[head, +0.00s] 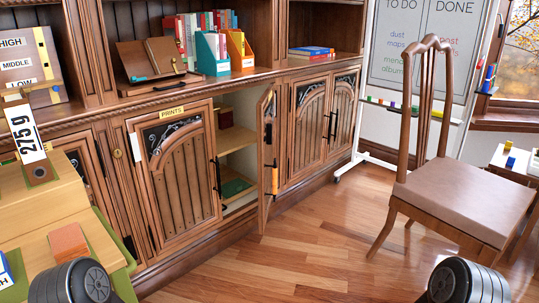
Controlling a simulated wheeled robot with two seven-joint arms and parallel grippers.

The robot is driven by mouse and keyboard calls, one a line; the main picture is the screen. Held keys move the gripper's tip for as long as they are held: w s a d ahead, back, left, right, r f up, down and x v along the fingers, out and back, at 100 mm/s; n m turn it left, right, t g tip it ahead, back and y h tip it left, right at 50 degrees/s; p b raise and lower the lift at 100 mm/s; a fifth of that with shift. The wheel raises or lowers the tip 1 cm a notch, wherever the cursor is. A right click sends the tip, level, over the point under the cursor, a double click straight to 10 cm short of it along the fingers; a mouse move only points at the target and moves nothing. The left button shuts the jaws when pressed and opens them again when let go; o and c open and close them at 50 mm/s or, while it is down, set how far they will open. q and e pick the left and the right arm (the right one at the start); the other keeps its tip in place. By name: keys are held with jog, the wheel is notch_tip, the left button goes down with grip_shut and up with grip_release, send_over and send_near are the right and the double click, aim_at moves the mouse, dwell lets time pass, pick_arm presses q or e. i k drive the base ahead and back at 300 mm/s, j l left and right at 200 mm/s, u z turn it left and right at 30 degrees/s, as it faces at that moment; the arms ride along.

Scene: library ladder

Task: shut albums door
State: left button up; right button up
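A wooden cabinet door (266,165) stands swung open into the room, seen almost edge-on, with a dark handle and a small yellow-orange tag (275,180) that I cannot read. No albums label is legible, so I cannot confirm which door it is. Behind it the cabinet opening shows shelves (237,138) with a dark red item (225,118) and a green item (235,187). The door to its left (182,190) is shut under a PRINTS label (172,112). Neither gripper is in view; only dark rounded parts of my arms show at the bottom edge.
A wooden chair (462,208) stands on the right, apart from the open door. A whiteboard (420,45) stands behind it. A stepped wooden piece (45,205) is close on the left. The wood floor (290,262) between them is clear.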

aim_at(266, 107)
jog(key=i+l, duration=0.2)
jog(key=l, duration=0.15)
jog(key=i+l, duration=0.2)
jog(key=l, duration=0.15)
jog(key=i+l, duration=0.2)
jog(key=l, duration=0.15)
jog(key=i+l, duration=0.25)
jog(key=l+u, duration=0.1)
jog(key=u, duration=1.4)
